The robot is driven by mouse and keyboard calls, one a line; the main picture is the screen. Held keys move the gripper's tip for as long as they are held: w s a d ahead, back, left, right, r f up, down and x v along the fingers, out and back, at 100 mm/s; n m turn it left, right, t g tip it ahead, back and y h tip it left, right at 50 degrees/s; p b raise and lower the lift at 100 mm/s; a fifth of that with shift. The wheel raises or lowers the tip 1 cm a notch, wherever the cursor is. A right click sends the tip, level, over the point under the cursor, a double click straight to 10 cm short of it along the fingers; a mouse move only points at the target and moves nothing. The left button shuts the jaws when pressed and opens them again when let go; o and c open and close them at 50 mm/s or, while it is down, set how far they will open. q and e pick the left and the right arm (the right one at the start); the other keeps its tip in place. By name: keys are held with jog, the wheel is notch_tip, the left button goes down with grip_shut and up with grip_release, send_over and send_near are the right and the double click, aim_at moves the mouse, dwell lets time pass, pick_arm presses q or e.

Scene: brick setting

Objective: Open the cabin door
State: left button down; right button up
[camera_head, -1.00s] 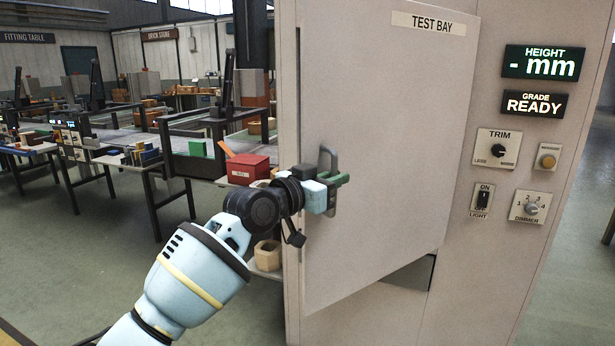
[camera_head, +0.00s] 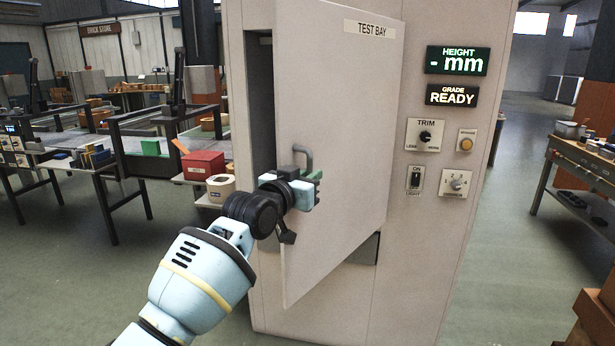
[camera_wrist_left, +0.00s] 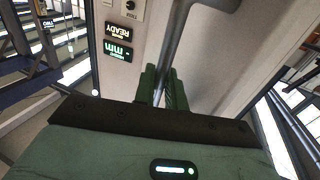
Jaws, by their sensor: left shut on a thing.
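The cabin door (camera_head: 340,130) is a pale panel labelled TEST BAY. It stands partly open, swung out from the cabinet, with a dark gap along its left edge. Its grey bar handle (camera_head: 304,156) is on the left side of the door. My left gripper (camera_head: 312,183) is shut on the handle; its green fingers show beside the bar. In the left wrist view the handle (camera_wrist_left: 178,50) runs down between the green fingers (camera_wrist_left: 163,88). The inside of the cabin is mostly hidden by the door. My right gripper is not in view.
The cabinet front (camera_head: 420,270) carries displays, a trim knob (camera_head: 425,136), a light switch (camera_head: 416,179) and a dimmer. A red box (camera_head: 204,165) stands on a bench at left. A workbench (camera_head: 585,165) is at right. Floor is clear at front left.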

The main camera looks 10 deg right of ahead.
pick_arm(q)
jog(key=shift+f, duration=0.15)
jog(key=c, duration=1.8)
grip_release()
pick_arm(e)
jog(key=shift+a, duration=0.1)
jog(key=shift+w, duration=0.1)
